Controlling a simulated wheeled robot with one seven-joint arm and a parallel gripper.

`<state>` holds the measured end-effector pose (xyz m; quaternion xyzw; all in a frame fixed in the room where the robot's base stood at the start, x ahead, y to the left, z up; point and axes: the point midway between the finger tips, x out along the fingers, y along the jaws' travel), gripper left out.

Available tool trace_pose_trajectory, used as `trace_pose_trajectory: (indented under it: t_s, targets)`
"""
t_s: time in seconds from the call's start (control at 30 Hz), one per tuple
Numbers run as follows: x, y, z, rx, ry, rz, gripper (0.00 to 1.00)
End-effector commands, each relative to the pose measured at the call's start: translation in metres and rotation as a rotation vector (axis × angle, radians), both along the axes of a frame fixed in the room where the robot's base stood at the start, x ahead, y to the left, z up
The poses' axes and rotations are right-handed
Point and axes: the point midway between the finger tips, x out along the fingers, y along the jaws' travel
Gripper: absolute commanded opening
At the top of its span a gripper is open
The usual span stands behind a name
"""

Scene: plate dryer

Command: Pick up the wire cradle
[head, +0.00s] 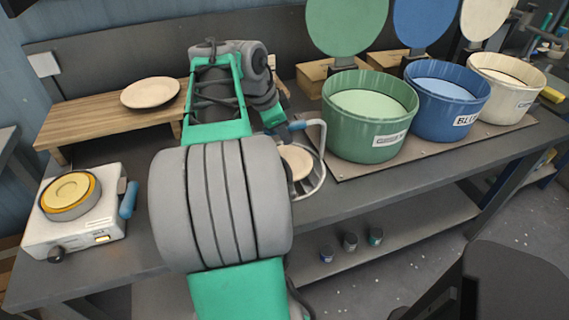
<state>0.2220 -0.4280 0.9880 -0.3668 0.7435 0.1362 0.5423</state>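The wire cradle (323,150) is a pale, looped wire frame on the bench, just right of my arm and left of the green tub. A blue grip (297,125) shows at its upper end. A round beige disc (297,160) sits within its loops; its left part is hidden behind my arm. My arm reaches over the bench, and its end bends down toward the cradle's blue grip. My gripper (271,117) is mostly hidden behind my own arm links. Its fingers cannot be made out, nor whether they touch the grip.
Green (367,148), blue (442,116) and cream (503,88) tubs with raised lids stand on a board at right. A wooden rack (90,122) with a beige plate (150,92) is at back left. A white hotplate-like device (68,232) stands front left. Small jars are on the lower shelf.

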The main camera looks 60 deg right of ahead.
Motion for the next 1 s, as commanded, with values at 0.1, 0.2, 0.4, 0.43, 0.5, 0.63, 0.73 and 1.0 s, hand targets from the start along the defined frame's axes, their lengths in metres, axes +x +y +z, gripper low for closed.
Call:
trace_pose_trajectory:
  t_s: [0.1, 0.2, 0.4, 0.43, 0.5, 0.63, 0.73, 1.0]
  targets:
    - [0.0, 0.0, 0.0, 0.0, 0.0, 0.0, 0.17]
    - [0.0, 0.0, 0.0, 0.0, 0.0, 0.0, 0.09]
    - [0.0, 0.0, 0.0, 0.001, 0.001, 0.0, 0.0]
    - [0.0, 0.0, 0.0, 0.001, 0.001, 0.0, 0.0]
    - [0.0, 0.0, 0.0, 0.001, 0.001, 0.0, 0.0]
    - [0.0, 0.0, 0.001, -0.001, -0.001, -0.001, 0.0]
    - [0.0, 0.0, 0.001, -0.001, -0.001, -0.001, 0.0]
    - [0.0, -0.001, 0.013, -0.004, -0.002, 0.0, 0.0]
